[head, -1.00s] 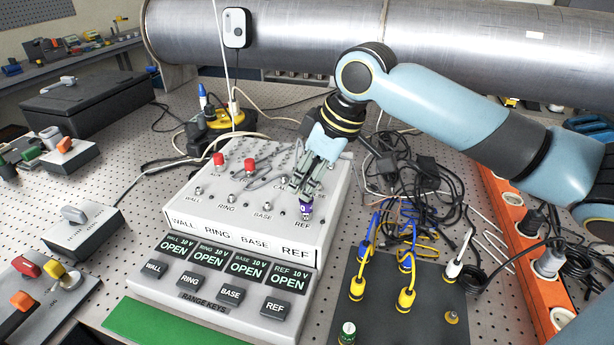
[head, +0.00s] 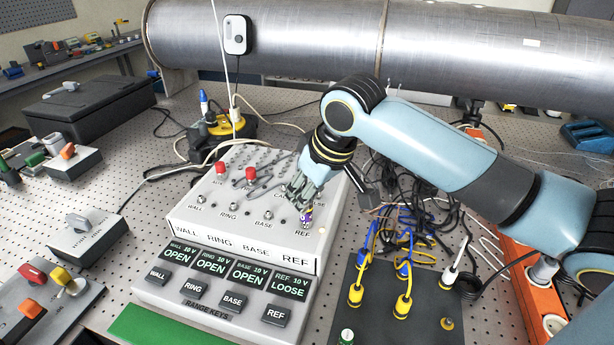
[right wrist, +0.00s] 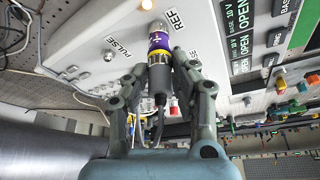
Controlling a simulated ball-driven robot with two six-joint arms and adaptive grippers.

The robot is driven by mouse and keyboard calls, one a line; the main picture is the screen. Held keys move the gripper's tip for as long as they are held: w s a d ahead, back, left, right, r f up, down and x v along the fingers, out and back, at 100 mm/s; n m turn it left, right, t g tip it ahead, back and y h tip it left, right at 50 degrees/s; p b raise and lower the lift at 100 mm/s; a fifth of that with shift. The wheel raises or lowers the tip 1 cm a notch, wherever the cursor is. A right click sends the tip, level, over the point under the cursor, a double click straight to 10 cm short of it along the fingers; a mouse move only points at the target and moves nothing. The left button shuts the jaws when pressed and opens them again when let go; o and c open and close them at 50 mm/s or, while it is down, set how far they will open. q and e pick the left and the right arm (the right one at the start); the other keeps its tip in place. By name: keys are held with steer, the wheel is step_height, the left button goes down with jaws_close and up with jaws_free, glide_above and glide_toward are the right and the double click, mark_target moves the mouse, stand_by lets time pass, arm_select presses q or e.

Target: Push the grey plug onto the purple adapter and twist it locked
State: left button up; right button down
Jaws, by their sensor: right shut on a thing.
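The purple adapter (head: 306,216) stands on the REF socket at the right of the white test box (head: 245,235). In the right wrist view the purple adapter (right wrist: 159,43) has a white mark and sits against a metal connector. The grey plug (right wrist: 159,82) meets the adapter end to end, with a yellow band at the joint and a dark cable trailing back. My right gripper (right wrist: 164,72) is shut on the plug, one finger on each side. In the head view my right gripper (head: 301,199) hides most of the plug. The REF display (head: 290,287) reads LOOSE. My left gripper is not in view.
Two red caps (head: 250,176) stand on the box left of my gripper. Black cables and blue-yellow leads (head: 404,296) crowd the right side. An orange power strip (head: 540,300) lies further right. A large metal pipe (head: 300,40) crosses the back.

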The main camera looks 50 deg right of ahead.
steer(key=shift+m, duration=0.4)
steer(key=shift+f, duration=0.1)
steer(key=m+h, duration=0.1)
steer(key=m, duration=0.1)
steer(key=m+h, duration=0.1)
steer(key=m, duration=0.1)
steer(key=shift+a+m+g, duration=0.2)
steer(key=shift+m+g, duration=0.1)
steer(key=shift+m, duration=0.1)
steer(key=shift+d, duration=0.1)
steer(key=shift+m+h, duration=0.4)
steer(key=shift+m, duration=0.7)
steer(key=c, duration=1)
jaws_free()
